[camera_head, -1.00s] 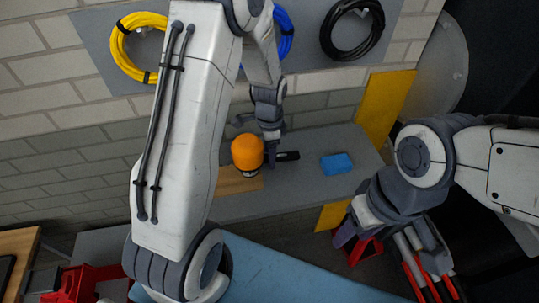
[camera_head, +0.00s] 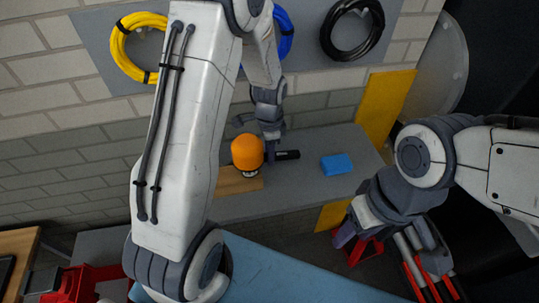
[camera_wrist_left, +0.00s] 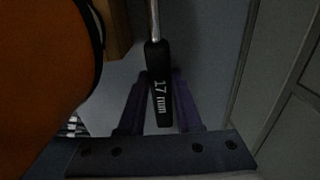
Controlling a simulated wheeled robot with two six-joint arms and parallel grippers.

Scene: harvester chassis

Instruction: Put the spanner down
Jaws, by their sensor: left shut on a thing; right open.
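The spanner (camera_wrist_left: 159,100) has a black handle marked "17 mm" and a metal shaft. In the left wrist view it lies between the purple fingers of my left gripper (camera_wrist_left: 158,80), which is shut on it. In the head view my left gripper (camera_head: 271,150) is low over the grey shelf (camera_head: 315,178), and the spanner's black handle end (camera_head: 288,155) sticks out to its right. I cannot tell whether the spanner touches the shelf. My right gripper (camera_head: 350,238) is open at the lower right, away from the spanner.
An orange-domed object (camera_head: 247,151) stands close left of my left gripper, by a wooden block (camera_head: 235,182). A blue block (camera_head: 336,164) lies farther right on the shelf. Yellow, blue and black cable coils hang behind. A blue surface (camera_head: 290,277) is in front.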

